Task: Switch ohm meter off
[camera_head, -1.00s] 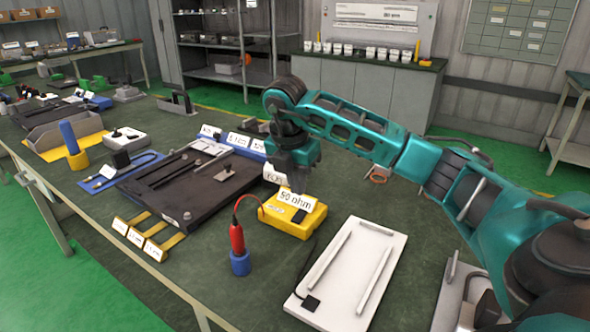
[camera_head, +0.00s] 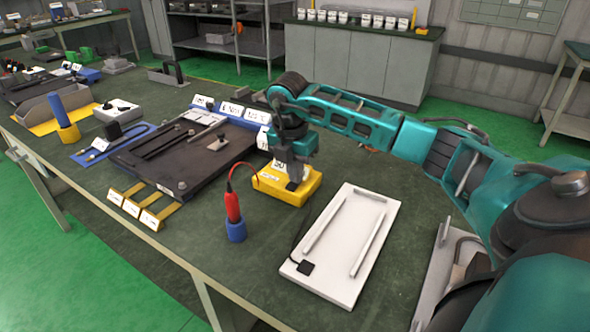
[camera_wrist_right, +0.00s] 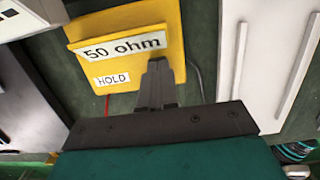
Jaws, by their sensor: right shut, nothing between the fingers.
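The yellow ohm meter (camera_head: 268,190) sits on the green table. In the right wrist view the meter (camera_wrist_right: 185,20) shows a "50 ohm" display plate (camera_wrist_right: 122,46) and a "HOLD" label (camera_wrist_right: 113,80). My right gripper (camera_head: 292,185) points down over the meter's right part, fingers shut and empty. In the right wrist view the shut fingertips (camera_wrist_right: 157,63) lie over the meter's face, beside the plate's right end. I cannot tell whether they touch it. Any switch is hidden. A red probe (camera_head: 232,206) with a red wire stands in a blue holder (camera_head: 236,230). My left gripper is not in view.
A white board (camera_head: 318,283) with metal rails lies right of the meter. A dark fixture plate (camera_head: 150,178) lies to the left, with yellow labelled strips (camera_head: 128,196) in front. The blue strip of white labels (camera_head: 231,110) stands behind. Green table shows between meter and white board.

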